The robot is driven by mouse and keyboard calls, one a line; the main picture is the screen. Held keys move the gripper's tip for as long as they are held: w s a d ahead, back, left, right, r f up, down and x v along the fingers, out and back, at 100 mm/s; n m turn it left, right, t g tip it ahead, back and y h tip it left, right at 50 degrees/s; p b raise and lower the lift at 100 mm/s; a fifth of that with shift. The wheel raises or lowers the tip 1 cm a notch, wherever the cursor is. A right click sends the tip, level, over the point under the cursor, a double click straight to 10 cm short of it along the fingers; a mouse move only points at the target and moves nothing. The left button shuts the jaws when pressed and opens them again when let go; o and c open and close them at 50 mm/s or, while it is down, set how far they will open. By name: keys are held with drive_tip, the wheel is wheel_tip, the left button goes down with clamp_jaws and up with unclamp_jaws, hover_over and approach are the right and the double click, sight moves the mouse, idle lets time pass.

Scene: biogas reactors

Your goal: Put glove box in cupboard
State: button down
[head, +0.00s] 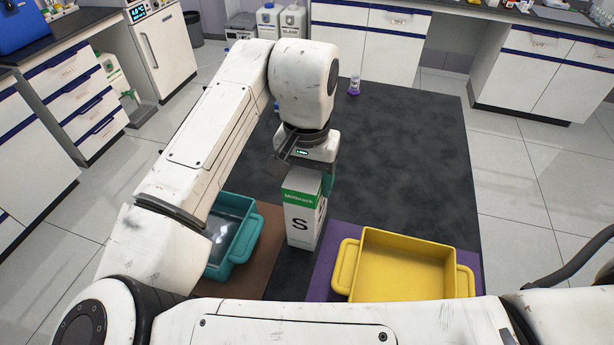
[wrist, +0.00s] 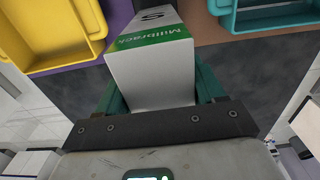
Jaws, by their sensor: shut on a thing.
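The glove box (head: 301,216) is a white upright carton with a green band, "Millbrack" and a large "S". It stands between the teal and yellow trays in the head view; I cannot tell whether its base touches the dark surface. My gripper (head: 318,178) is above it with teal fingers on its upper part. In the wrist view the glove box (wrist: 152,72) sits between both fingers of my gripper (wrist: 158,92), which is shut on it. White cupboards with blue trim stand at the back (head: 374,55) and back right (head: 545,85); their visible doors look closed.
A teal tray (head: 243,243) on a brown mat is left of the box. A yellow tray (head: 350,270) on a purple mat is right. White drawers (head: 75,90) line the left.

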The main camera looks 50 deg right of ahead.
drive_tip(key=shift+f, duration=0.15)
drive_tip(key=shift+c, duration=0.6)
unclamp_jaws()
